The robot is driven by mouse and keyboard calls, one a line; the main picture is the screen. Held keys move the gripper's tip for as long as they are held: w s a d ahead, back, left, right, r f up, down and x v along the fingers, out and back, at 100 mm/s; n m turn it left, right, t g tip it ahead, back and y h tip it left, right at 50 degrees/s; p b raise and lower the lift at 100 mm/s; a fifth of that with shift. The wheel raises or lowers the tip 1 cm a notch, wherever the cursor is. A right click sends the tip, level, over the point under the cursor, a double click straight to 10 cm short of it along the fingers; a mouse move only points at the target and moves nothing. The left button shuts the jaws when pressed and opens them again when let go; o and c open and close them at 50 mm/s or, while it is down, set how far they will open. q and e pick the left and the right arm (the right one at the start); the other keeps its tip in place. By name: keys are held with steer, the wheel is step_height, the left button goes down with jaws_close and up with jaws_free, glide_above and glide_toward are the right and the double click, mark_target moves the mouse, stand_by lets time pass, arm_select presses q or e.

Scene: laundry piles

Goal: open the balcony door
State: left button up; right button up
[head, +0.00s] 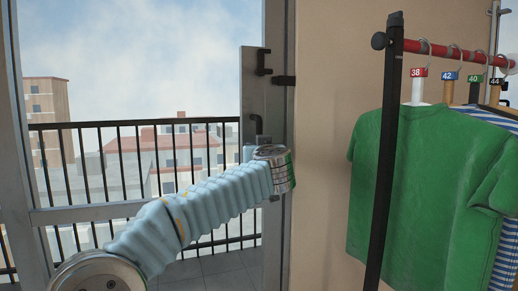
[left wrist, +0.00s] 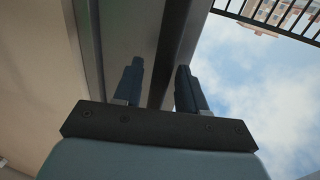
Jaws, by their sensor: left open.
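The balcony door (head: 252,90) shows in the head view as glass with grey framing. A dark handle-like fitting (head: 263,62) sits high on its grey upright, with a dark bracket (head: 284,80) beside it. My left arm reaches across the glass to this upright. Its gripper is mostly hidden behind the wrist, below the fitting. In the left wrist view my left gripper (left wrist: 158,66) is open, its two dark fingers apart. Grey and dark uprights lie beyond them; contact cannot be told. No handle is clear in that view. My right gripper is out of view.
A clothes rack (head: 388,130) with a green shirt (head: 405,185) stands at the right, before a beige wall (head: 328,100). A black balcony railing (head: 110,140) and tiled floor lie beyond the glass.

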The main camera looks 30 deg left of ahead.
arm_select(q)
steer(key=shift+c, duration=0.5)
jaws_close()
